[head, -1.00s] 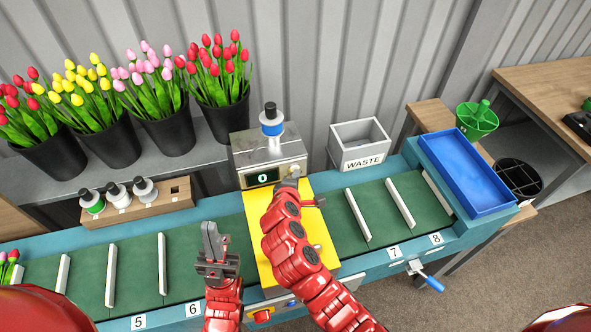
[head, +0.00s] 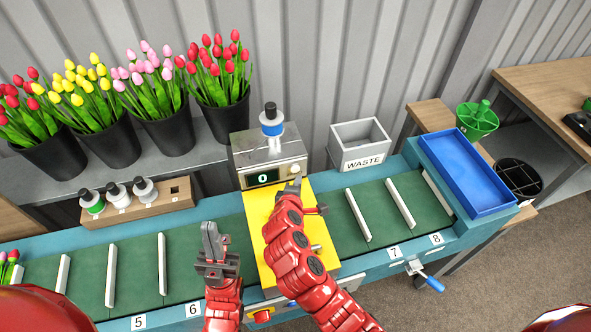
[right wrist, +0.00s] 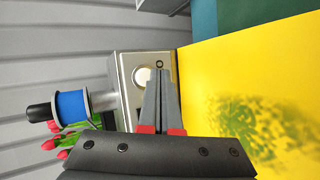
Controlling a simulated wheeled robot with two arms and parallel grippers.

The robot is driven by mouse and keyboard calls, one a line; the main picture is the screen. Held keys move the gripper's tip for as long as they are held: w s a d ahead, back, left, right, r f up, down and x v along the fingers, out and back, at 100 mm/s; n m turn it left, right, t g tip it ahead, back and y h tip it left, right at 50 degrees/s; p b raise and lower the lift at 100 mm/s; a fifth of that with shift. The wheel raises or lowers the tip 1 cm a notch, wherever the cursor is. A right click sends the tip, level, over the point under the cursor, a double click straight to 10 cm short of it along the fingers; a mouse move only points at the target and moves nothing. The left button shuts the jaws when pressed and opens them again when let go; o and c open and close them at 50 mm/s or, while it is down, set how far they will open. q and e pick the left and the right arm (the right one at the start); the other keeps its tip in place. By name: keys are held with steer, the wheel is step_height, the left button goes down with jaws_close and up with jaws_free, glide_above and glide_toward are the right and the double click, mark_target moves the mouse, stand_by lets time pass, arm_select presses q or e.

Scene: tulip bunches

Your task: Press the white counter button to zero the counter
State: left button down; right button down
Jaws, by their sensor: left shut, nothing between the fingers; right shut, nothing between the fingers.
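The white counter button (head: 295,168) is on the front of the grey metal counter box (head: 262,150), right of the small display (head: 263,178), which reads 0. The button also shows in the right wrist view (right wrist: 144,76), just beyond the fingertips. My right gripper (head: 292,184) is shut and empty, slightly in front of and below the button. In the right wrist view its fingers (right wrist: 160,75) point toward the box face and look apart from the button. My left gripper (head: 210,230) is shut and empty over the belt, left of the yellow plate.
A yellow plate (head: 261,220) spans the green belt (head: 190,255), which has white dividers. A blue-banded stamp (head: 272,122) stands on the counter box. A WASTE bin (head: 360,132) and blue tray (head: 465,172) are on the right. Black tulip buckets (head: 165,130) stand back left.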

steer(key=shift+s+d, duration=0.25)
steer(key=shift+s, duration=0.45)
steer(key=shift+s+d, duration=0.2)
steer(key=shift+s, duration=0.55)
steer(key=shift+s+d, duration=0.25)
steer(key=shift+s, duration=0.45)
